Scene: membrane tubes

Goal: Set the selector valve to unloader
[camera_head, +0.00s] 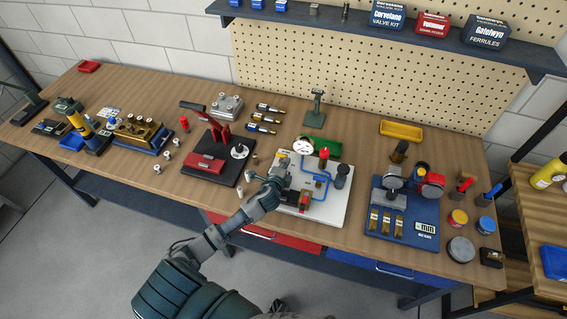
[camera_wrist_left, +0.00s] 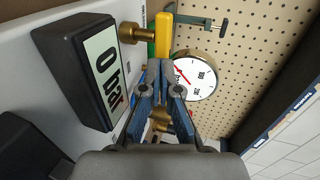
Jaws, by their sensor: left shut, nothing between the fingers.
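A white test panel (camera_head: 325,207) with blue piping stands on the bench. A round white gauge (camera_head: 303,146) is at its back edge; the gauge (camera_wrist_left: 195,78) also shows in the left wrist view. A yellow lever (camera_wrist_left: 163,35), which looks like the selector valve's handle, is just beyond my fingertips in the wrist view. I cannot tell its set position or whether the fingers touch it. My left gripper (camera_head: 279,170) is over the panel's left side, shut and empty; its fingers (camera_wrist_left: 160,70) partly hide brass fittings (camera_wrist_left: 180,118). My right gripper is not in view.
A black display (camera_wrist_left: 100,70) reading "0 bar" and a brass knob (camera_wrist_left: 130,32) are close on the left in the wrist view. A red press (camera_head: 210,160) stands left of the panel, a blue fixture (camera_head: 405,215) right of it. A pegboard (camera_head: 350,75) is behind.

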